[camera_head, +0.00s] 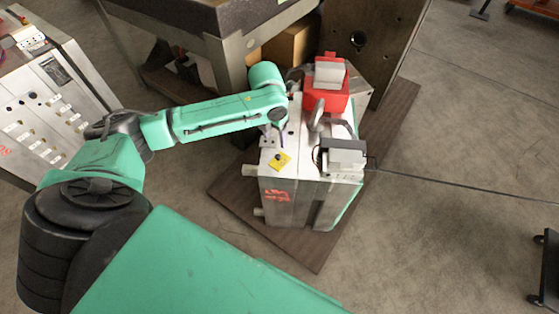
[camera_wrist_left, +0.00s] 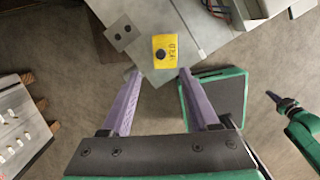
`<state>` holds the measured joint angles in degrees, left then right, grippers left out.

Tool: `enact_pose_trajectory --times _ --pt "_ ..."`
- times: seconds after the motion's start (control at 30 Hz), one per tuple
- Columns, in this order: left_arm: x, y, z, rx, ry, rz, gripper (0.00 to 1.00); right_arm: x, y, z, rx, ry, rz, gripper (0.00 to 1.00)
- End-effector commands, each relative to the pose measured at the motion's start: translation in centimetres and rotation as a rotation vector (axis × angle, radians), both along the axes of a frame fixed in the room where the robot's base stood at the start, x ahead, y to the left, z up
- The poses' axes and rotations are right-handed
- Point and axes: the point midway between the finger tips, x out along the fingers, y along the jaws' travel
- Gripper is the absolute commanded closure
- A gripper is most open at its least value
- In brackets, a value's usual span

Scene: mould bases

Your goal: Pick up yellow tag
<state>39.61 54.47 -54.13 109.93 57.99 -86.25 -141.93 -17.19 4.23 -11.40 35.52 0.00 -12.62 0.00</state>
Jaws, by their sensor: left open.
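The yellow tag (camera_head: 279,160) lies on the pale metal top of the mould base (camera_head: 290,190), near its front left corner. In the left wrist view the tag (camera_wrist_left: 173,56) is a small yellow plate with dark lettering and a dark round spot. My left gripper (camera_wrist_left: 160,74) is open and empty, its two purple fingers spread wide. The tag is just beyond the fingertips, between their lines. In the head view the gripper's fingers are mostly hidden at the arm's end, just behind the tag. My right gripper (camera_wrist_left: 272,96) shows small, side-on, in the left wrist view.
A red block (camera_head: 328,95) with a grey top and a metal ring stand behind the tag on the mould base. A grey box (camera_head: 343,160) sits at its right edge. Other mould blocks stand left and behind.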

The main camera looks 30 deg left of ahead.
Motion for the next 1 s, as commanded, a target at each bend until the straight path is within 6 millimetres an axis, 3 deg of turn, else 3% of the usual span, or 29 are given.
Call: enact_pose_trajectory --times 0.1,0.5,0.73,0.77,0.9,1.0 --pt "0.3 -0.1 -3.0 0.000 0.001 0.002 0.39 0.0 0.2 -0.3 0.002 0.000 0.001 1.00" --pt "0.8 -0.4 -9.4 -0.001 -0.002 0.003 0.39 0.0 -0.2 -0.5 -0.003 0.001 0.004 1.00" --pt "0.8 -0.4 -9.9 -0.001 -0.003 0.001 0.39 0.0 -0.4 -0.4 -0.006 0.000 0.005 1.00" --pt "0.8 -0.4 -9.9 -0.001 -0.003 0.001 0.43 0.0 -0.4 -0.4 -0.007 0.000 0.004 1.00" --pt "0.8 -0.4 -9.8 -0.001 -0.004 0.001 0.96 0.0 -0.5 -0.4 -0.006 0.000 0.003 1.00" --pt "0.8 -0.4 -9.8 -0.001 -0.004 0.001 1.00 0.0 -0.5 -0.4 -0.006 0.000 0.003 1.00"
